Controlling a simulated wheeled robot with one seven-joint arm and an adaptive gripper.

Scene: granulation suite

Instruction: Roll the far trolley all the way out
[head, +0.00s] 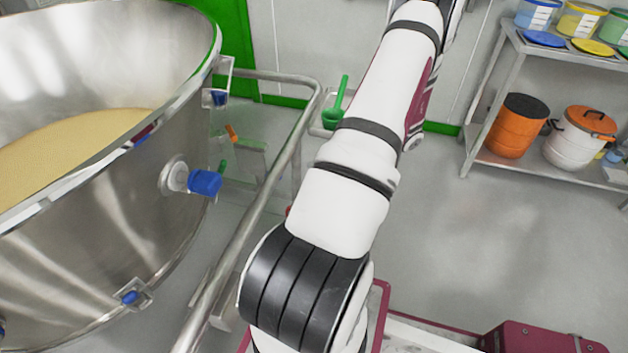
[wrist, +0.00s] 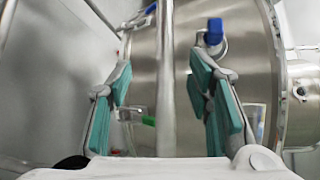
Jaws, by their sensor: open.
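A large steel bowl (head: 90,235) with pale yellow powder (head: 70,145) stands at the left in the head view, with a tubular steel rail (head: 262,190) along its right side. I cannot tell whether this is the far trolley; no second trolley is clearly in view. My gripper (wrist: 166,84) is open, its teal-padded fingers on either side of an upright steel bar (wrist: 166,125) in the wrist view. Neither pad visibly touches the bar; its depth between them is unclear. A steel vessel (wrist: 245,75) with a blue-capped fitting (wrist: 214,32) is behind it. My gripper is outside the head view.
A shelf rack (head: 485,100) at the right holds an orange drum (head: 515,128), a white bucket with an orange lid (head: 575,140) and several coloured tubs. A green scoop (head: 338,108) is beside the rail's top. Grey floor (head: 490,240) is clear at the right.

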